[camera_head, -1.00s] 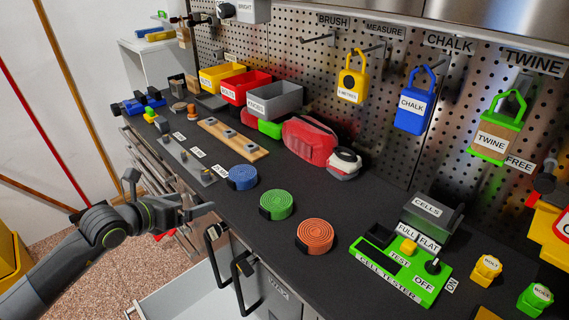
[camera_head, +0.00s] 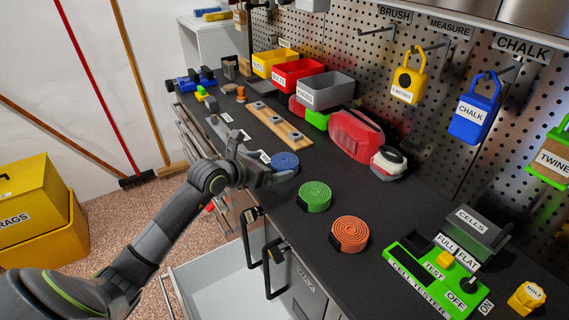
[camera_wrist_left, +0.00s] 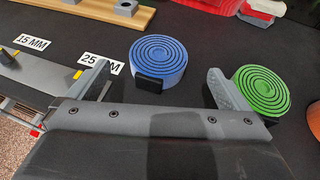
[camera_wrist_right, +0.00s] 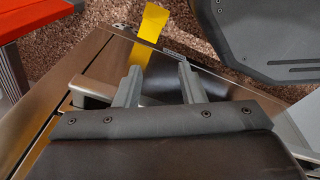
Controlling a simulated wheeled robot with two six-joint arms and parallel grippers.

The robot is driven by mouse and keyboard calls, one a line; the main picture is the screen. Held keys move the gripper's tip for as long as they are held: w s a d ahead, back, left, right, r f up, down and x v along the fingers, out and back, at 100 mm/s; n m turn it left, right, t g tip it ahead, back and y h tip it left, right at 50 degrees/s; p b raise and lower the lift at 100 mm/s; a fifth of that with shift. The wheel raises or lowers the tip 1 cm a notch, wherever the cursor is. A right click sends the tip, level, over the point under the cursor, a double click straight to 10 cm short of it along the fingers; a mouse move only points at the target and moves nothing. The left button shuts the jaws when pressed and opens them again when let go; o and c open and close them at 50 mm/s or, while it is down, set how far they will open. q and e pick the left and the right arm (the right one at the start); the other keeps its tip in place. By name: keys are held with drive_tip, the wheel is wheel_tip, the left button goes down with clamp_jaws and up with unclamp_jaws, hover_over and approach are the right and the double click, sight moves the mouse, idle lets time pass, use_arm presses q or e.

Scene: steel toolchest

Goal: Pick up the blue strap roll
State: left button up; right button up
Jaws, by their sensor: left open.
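The blue strap roll (camera_head: 285,160) lies flat on the dark benchtop, partly covered by my left gripper (camera_head: 264,163) in the head view. In the left wrist view the blue roll (camera_wrist_left: 158,57) sits ahead of my left gripper (camera_wrist_left: 160,78), between the lines of its two fingers. The left gripper is open and empty, and its fingers do not touch the blue roll. The right finger's tip is close to the green strap roll (camera_wrist_left: 260,90). My right gripper (camera_wrist_right: 157,78) shows only in its wrist view, with its fingers apart and nothing between them.
The green roll (camera_head: 314,196) and an orange roll (camera_head: 349,233) lie to the right of the blue one. A wooden block strip (camera_head: 277,124) and bins stand behind. A green cell tester (camera_head: 420,278) is at the front right. An open drawer (camera_head: 225,275) juts out below.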

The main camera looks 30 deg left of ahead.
sight(280, 164)
use_arm(q)
drive_tip(key=shift+p+x, duration=0.65)
drive_tip(key=shift+x, duration=3)
drive_tip(key=shift+a+f, duration=0.1)
drive_tip(key=shift+f, duration=0.1)
drive_tip(key=c, duration=1.1)
wheel_tip(280, 164, up, 10)
drive_tip(key=shift+b, duration=0.7)
drive_tip(key=s+d+f+m+h, duration=0.1)
drive_tip(key=s+d, duration=0.1)
drive_tip(key=s, duration=0.2)
drive_tip(key=s+d+f+m+g+h, duration=0.1)
drive_tip(key=s+d, duration=0.1)
drive_tip(key=s, duration=0.2)
drive_tip(key=s+d+f+m+g+h, duration=0.1)
drive_tip(key=s+f+m+h, duration=0.1)
drive_tip(key=s, duration=0.1)
drive_tip(key=shift+s+d, duration=0.4)
drive_tip(key=s+d+m+g+h, duration=0.1)
drive_tip(key=s+d+m, duration=0.1)
drive_tip(key=s, duration=0.5)
drive_tip(key=s+d+m+g+h, duration=0.1)
drive_tip(key=s+d+g+h, duration=0.1)
drive_tip(key=s+d, duration=0.2)
drive_tip(key=s, duration=0.2)
drive_tip(key=shift+s+f+m+h, duration=0.3)
drive_tip(key=shift+s+f+m, duration=0.05)
drive_tip(key=shift+m, duration=0.05)
